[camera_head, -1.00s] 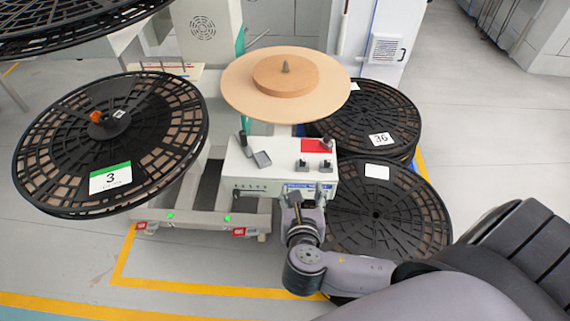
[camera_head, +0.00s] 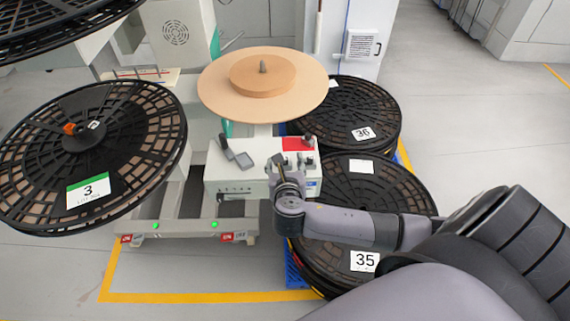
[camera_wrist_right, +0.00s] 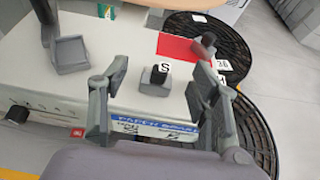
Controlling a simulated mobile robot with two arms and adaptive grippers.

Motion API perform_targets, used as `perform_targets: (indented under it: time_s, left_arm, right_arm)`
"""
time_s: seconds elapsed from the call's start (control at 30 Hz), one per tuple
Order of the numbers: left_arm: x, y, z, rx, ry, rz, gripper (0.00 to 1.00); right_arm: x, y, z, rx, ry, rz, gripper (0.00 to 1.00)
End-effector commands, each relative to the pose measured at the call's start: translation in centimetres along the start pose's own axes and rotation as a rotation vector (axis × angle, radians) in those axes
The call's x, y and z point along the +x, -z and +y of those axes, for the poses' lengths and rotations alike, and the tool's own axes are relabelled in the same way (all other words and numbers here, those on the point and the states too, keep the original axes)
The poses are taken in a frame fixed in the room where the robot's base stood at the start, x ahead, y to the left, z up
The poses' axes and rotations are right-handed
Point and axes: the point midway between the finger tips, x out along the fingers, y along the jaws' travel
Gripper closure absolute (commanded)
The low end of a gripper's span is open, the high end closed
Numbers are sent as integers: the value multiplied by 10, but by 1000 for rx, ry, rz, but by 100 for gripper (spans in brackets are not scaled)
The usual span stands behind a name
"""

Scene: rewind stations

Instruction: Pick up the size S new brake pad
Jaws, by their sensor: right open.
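My right gripper (camera_head: 282,165) is over the box's front right part. In the wrist view its open fingers (camera_wrist_right: 160,75) stand either side of the S pad, with gaps visible. The gripper largely hides the S pad in the head view. My left gripper is not in view.
A second small labelled block (camera_wrist_right: 221,82) is partly hidden behind the right finger. A grey tray (camera_wrist_right: 70,53), upright knobs and a red patch (camera_wrist_right: 187,48) share the box top. Large black reels (camera_head: 350,112) stand to the right; a tan disc (camera_head: 235,95) is behind.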

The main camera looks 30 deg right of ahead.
Motion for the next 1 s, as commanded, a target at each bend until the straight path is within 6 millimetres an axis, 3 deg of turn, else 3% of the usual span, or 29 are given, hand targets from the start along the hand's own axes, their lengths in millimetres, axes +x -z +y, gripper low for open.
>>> perform_targets:
  time_s: [0.23,0.53,1.0]
  left_arm:
    - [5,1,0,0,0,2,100]
    - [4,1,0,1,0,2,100]
    - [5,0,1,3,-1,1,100]
  right_arm:
    - [35,3,-2,0,3,-1,43]
    - [38,3,-1,1,1,0,44]
    - [38,3,-1,0,1,0,75]
